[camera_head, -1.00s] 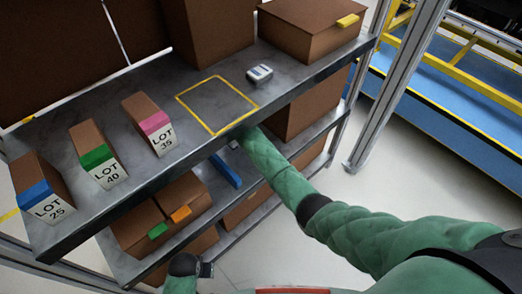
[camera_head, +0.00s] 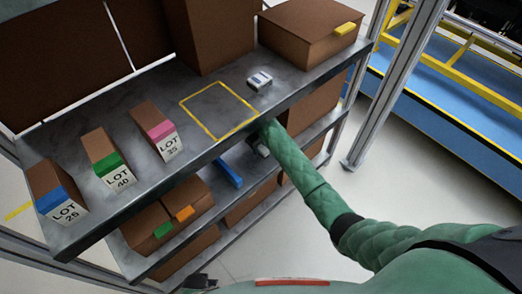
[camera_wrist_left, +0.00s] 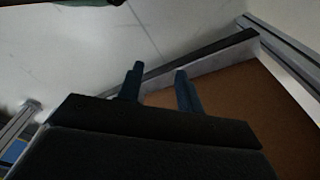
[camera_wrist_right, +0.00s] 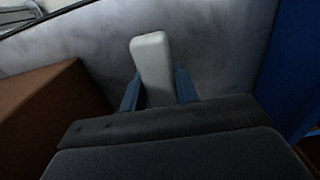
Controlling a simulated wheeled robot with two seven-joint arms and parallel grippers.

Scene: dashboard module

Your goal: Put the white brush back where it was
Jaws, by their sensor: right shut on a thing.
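The white brush (camera_wrist_right: 152,62) shows in the right wrist view as a pale rounded block between the fingers of my right gripper (camera_wrist_right: 158,88). My right gripper is shut on it, over the grey surface of the middle shelf. In the head view my right gripper (camera_head: 261,147) is at the middle shelf, partly hidden by the top shelf's front edge and my arm; the brush is hard to make out there. My left gripper (camera_wrist_left: 158,85) is open and empty in its wrist view, with floor and a brown box beyond it.
The top shelf (camera_head: 95,215) bears a yellow-outlined empty square (camera_head: 218,108), a small white-grey item (camera_head: 259,80) and several lot boxes. A blue object (camera_head: 227,170) lies on the middle shelf left of my right gripper. A brown box (camera_wrist_right: 45,115) stands on the gripper's other side.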

